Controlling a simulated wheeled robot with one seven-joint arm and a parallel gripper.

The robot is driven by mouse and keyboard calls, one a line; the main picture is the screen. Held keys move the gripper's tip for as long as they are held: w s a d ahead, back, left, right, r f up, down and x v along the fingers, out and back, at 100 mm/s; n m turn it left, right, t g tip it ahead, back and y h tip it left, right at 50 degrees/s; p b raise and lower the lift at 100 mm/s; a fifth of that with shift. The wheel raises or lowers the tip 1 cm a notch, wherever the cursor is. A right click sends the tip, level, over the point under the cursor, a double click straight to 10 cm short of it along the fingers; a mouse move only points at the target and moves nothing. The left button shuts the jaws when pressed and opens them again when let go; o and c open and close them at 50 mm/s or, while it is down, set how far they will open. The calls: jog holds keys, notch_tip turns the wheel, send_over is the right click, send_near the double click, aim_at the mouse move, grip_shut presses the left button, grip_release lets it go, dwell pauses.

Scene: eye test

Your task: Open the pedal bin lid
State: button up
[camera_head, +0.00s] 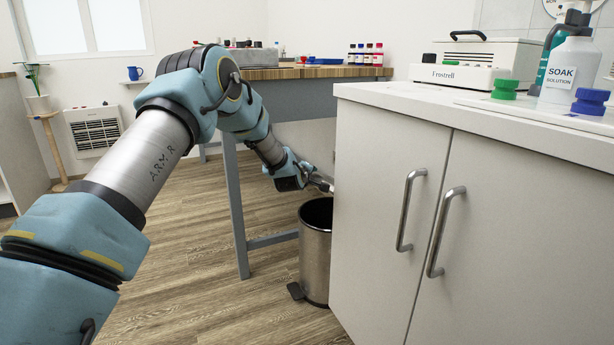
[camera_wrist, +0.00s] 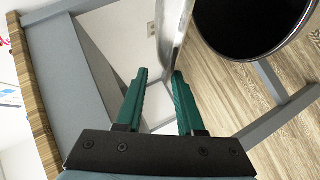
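The pedal bin (camera_head: 315,262) is a steel cylinder on the floor beside the white cabinet. Its top shows a dark opening, and the dark round mouth also shows in the wrist view (camera_wrist: 255,22). A thin, shiny metal piece, which looks like the raised lid (camera_wrist: 172,38), stands nearly edge-on beside the mouth. The black pedal (camera_head: 296,291) is at the bin's foot. My gripper (camera_head: 323,184) is above the bin, partly behind the cabinet edge. Its green fingers (camera_wrist: 160,76) are apart, with the lid's near edge at the gap. I cannot tell whether the right finger touches it.
The white cabinet (camera_head: 385,215) stands close on the right of the bin. A table with a grey leg (camera_head: 236,205) and a low crossbar stands behind and left of it. The wooden floor (camera_head: 190,260) on the left is clear.

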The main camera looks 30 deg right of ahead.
jog(key=p+v, duration=0.1)
jog(key=v, duration=0.9)
jog(key=shift+p, duration=0.3)
